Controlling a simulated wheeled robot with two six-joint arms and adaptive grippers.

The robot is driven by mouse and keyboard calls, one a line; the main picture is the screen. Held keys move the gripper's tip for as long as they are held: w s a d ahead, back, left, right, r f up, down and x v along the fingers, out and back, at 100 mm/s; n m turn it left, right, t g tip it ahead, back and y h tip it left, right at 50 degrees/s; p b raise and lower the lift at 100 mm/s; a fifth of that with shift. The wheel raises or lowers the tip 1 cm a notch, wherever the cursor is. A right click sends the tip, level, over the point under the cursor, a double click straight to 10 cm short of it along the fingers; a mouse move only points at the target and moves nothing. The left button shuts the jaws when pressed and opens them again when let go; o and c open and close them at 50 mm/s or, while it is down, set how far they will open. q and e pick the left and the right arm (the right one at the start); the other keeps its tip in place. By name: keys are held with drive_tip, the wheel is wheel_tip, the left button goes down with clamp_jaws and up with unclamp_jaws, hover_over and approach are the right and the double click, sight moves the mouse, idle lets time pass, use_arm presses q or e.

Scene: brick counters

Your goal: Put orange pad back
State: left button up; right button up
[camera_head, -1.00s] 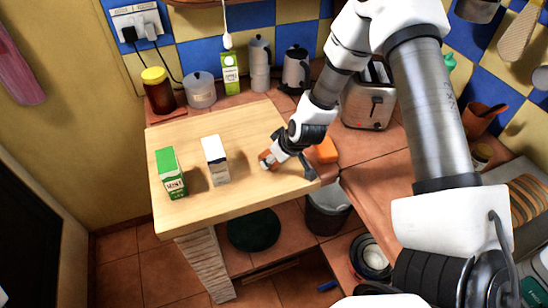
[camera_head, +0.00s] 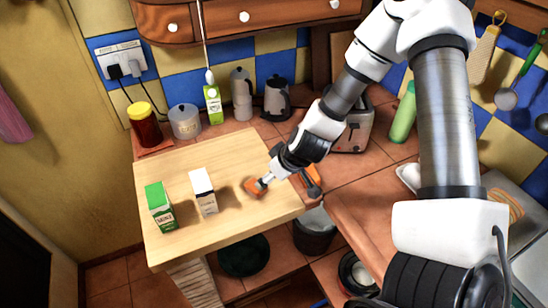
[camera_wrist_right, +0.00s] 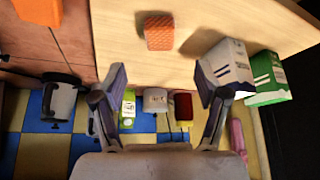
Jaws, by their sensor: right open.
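An orange pad (camera_head: 254,187) lies flat on the light wooden board (camera_head: 228,230), right of the white carton. It also shows in the right wrist view (camera_wrist_right: 158,32), with a textured top. My right gripper (camera_head: 268,179) is above the board beside the pad, open and empty. In the wrist view, the fingers of my right gripper (camera_wrist_right: 160,84) are spread, and the pad is beyond their tips, not between them. A second orange block (camera_head: 312,172) sits on the tiled counter, partly hidden behind my right gripper. My left gripper is not in view.
A white carton (camera_head: 204,192) and a green carton (camera_head: 159,206) stand on the board to the left. A toaster (camera_head: 354,128) stands on the tiles behind my right arm. Jars, a small carton and metal pots line the back wall. The board's front is clear.

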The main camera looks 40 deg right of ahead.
drive_tip(key=s+a+f+m+g, duration=0.1)
drive_tip(key=s+a+f+g, duration=0.2)
drive_tip(key=s+f, duration=0.5)
drive_tip(key=s+a+f+m+g, duration=0.1)
drive_tip(key=s+a+f+g, duration=0.2)
drive_tip(key=s, duration=1.1)
drive_tip(key=a+f, duration=0.3)
drive_tip(key=f, duration=0.2)
drive_tip(key=shift+s+a+f+h, duration=0.15)
drive_tip(key=shift+f+h, duration=0.1)
drive_tip(key=shift+h, duration=0.15)
